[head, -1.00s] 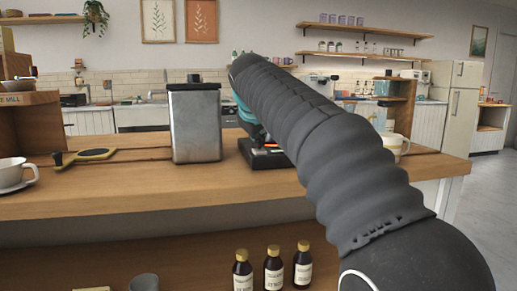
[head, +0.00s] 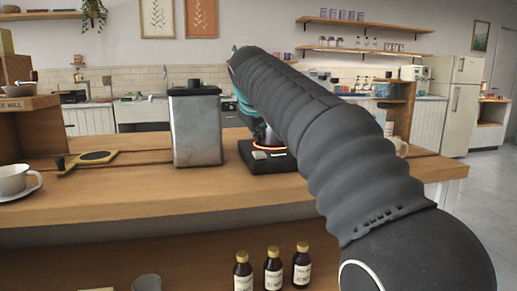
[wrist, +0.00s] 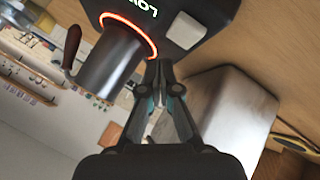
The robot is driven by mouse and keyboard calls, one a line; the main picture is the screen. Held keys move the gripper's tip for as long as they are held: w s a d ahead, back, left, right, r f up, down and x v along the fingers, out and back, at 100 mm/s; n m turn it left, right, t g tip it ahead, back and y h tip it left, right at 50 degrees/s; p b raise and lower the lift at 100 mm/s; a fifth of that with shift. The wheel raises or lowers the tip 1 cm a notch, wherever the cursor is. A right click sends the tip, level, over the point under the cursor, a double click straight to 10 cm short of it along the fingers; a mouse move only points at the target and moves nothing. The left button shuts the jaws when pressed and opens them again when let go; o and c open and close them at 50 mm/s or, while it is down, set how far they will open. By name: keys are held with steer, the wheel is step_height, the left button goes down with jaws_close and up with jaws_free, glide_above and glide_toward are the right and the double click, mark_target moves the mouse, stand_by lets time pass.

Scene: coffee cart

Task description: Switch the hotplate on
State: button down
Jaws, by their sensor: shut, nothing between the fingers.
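The hotplate (head: 270,163) is a black box on the counter, behind my arm in the head view. It also shows upside down in the wrist view (wrist: 213,12), with a glowing orange-red ring (wrist: 153,40), a lit display reading "LOW" and a pale square switch (wrist: 187,30). A dark metal pot (wrist: 108,64) with a brown handle stands on the ring. My gripper (wrist: 160,68) is shut and empty. Its tips appear close to the hotplate's edge near the switch; whether they touch it I cannot tell.
A metal canister (head: 197,130) stands just left of the hotplate. A cup on a saucer (head: 14,180) and a dark-headed wooden tool (head: 92,157) are farther left. A mug (head: 399,147) is right of my arm. Several bottles (head: 273,270) stand on the lower shelf.

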mark_target(259, 153)
step_height(259, 153, up, 2)
steer(key=shift+r+p, duration=0.1)
steer(key=shift+p, duration=0.55)
step_height(259, 153, up, 3)
steer(key=shift+f, duration=0.2)
stand_by(0.7)
